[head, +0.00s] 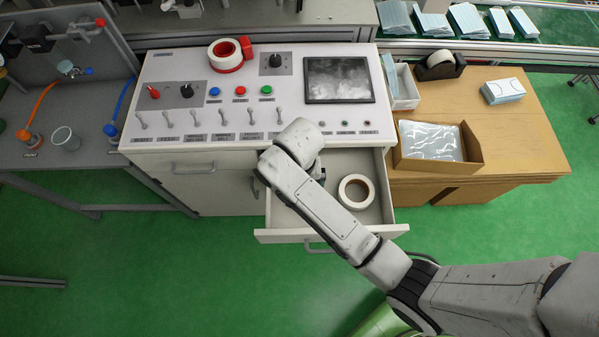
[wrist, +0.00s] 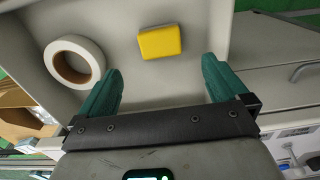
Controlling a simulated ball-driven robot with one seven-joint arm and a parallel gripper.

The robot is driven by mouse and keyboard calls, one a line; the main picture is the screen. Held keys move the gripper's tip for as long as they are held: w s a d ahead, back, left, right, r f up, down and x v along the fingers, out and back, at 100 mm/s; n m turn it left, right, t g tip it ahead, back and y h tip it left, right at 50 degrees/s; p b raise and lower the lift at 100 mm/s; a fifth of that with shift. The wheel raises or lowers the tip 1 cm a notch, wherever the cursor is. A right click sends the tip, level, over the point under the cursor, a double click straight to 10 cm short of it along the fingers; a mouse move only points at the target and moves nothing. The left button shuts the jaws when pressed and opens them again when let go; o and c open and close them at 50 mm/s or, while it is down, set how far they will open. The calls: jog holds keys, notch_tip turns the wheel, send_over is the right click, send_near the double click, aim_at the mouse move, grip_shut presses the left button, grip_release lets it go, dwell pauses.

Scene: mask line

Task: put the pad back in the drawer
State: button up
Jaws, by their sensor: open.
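The drawer (head: 285,237) under the control panel is pulled open. In the wrist view its floor (wrist: 200,80) shows with a yellow pad (wrist: 160,42) lying on it, ahead of my gripper (wrist: 160,82). The gripper's two green fingers are spread wide with nothing between them. The pad looks beyond the fingertips and apart from them. In the head view my arm reaches over the drawer and hides the pad and my gripper.
A white tape roll (head: 356,191) lies in the drawer; it also shows in the wrist view (wrist: 74,62). The control panel (head: 215,110) with levers, a screen and a red-and-white tape roll (head: 228,54) stands behind. An open cardboard box (head: 475,158) sits on the wooden table at right.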

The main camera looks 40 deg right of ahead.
jog(key=shift+r, duration=0.8)
jog(key=s+d+r+n, duration=0.2)
jog(key=s+d+n, duration=0.1)
jog(key=s, duration=0.5)
jog(key=s+d+r+n+t, duration=0.1)
jog(key=s+d+r+n, duration=0.2)
jog(key=s+d, duration=0.2)
jog(key=s, duration=0.3)
jog(key=shift+s+r, duration=0.2)
jog(key=shift+s+n, duration=0.15)
jog(key=shift+n, duration=0.15)
